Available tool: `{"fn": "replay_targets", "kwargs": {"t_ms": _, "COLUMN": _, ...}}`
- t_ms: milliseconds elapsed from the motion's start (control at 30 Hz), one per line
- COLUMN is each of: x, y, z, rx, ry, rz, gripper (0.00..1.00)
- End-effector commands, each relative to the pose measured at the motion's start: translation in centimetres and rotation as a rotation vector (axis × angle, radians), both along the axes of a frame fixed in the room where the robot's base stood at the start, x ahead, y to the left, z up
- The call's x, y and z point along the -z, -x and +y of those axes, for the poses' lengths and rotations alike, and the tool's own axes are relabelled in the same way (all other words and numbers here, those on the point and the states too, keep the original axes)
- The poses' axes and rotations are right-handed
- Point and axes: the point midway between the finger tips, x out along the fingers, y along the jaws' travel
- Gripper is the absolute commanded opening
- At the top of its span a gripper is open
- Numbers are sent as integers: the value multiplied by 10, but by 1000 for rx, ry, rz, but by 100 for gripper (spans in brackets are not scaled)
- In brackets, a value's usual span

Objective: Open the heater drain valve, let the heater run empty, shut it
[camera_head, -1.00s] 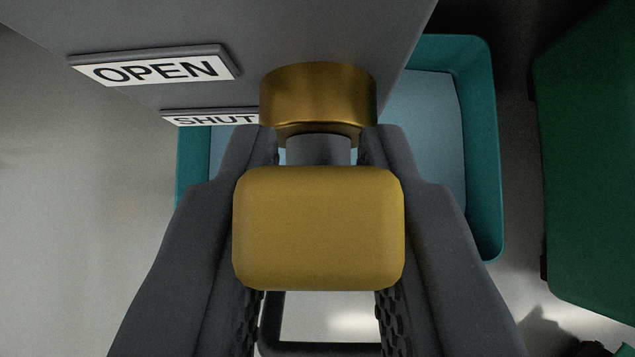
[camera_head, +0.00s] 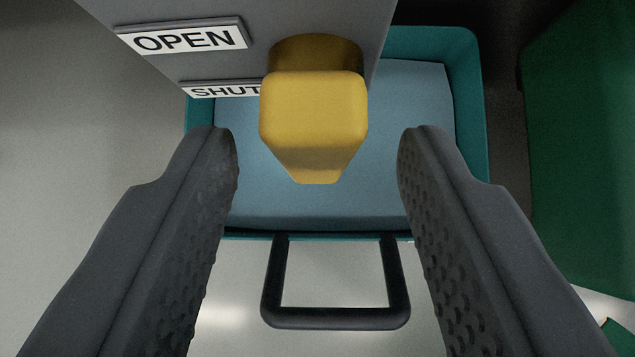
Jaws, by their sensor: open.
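The yellow valve handle (camera_head: 313,118) juts toward me from a brass fitting (camera_head: 317,50) on the underside of the grey heater housing (camera_head: 290,15). An OPEN label (camera_head: 190,39) and, below it, a partly hidden SHUT label (camera_head: 222,90) are on the housing to the left. My gripper (camera_head: 318,145) is open, one finger on each side of the handle with a clear gap to both. A teal tray (camera_head: 470,130) stands below, with a flat blue-grey surface inside that looks like water. No stream from the valve shows; the handle hides its outlet.
A black loop handle (camera_head: 340,319) sticks out from the tray's near side, below and between my fingers. A large green box (camera_head: 580,150) stands at the right. Pale floor (camera_head: 90,180) is free at the left.

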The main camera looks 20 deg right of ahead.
Motion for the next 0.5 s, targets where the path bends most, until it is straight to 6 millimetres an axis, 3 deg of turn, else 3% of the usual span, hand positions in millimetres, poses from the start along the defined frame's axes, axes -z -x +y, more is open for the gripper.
{"fn": "replay_targets", "kwargs": {"t_ms": 500, "x": -64, "y": 47, "z": 42, "rx": -2, "ry": -1, "rz": 0, "gripper": 42}}
